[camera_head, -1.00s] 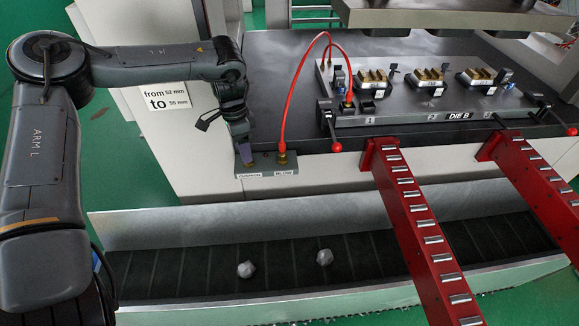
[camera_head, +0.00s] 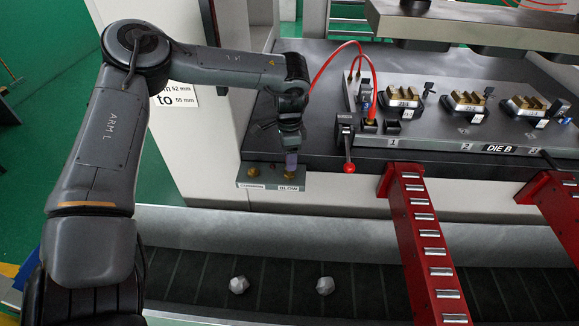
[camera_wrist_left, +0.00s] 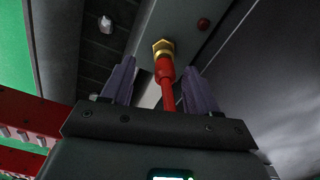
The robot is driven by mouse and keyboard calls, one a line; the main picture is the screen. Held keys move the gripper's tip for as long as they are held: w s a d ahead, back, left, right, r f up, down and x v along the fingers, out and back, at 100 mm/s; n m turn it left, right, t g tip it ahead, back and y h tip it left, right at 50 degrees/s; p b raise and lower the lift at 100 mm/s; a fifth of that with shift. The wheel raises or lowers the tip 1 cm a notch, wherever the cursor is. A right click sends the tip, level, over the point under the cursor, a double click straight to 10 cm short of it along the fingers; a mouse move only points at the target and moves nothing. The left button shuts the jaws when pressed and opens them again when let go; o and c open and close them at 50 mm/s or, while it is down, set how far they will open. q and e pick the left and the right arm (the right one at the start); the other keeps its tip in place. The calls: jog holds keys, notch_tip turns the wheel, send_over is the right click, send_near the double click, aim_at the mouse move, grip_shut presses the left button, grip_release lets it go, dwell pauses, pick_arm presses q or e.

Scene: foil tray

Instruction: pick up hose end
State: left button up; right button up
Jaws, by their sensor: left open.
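The red hose (camera_head: 334,51) arches up from the die block, and its lower end passes behind my left gripper (camera_head: 291,160) in the head view. In the left wrist view the hose end (camera_wrist_left: 166,72), a red sleeve, meets a brass hex fitting on the grey port block. My left gripper (camera_wrist_left: 160,66) is open there, with one finger on each side of the hose end and visible gaps beside it. In the head view the gripper points down over the port labelled BLOW on the port block (camera_head: 270,187). My right gripper is not in view.
Die B (camera_head: 453,140) stands on the dark press bed, with a red-knobbed clamp (camera_head: 348,166) at its near left corner. Two red roller arms (camera_head: 412,225) project forward. A dark conveyor (camera_head: 195,285) with two grey lumps runs below. The space in front of the port block is clear.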

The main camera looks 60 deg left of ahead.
pick_arm(q)
jog(key=shift+w+a+f+b, duration=0.15)
jog(key=shift+f+b, duration=0.05)
jog(key=shift+f, duration=0.95)
jog(key=shift+w+a+f+b, duration=0.1)
jog(key=shift+f+b, duration=0.1)
jog(key=shift+f, duration=0.95)
grip_shut()
jog(key=shift+r, duration=0.2)
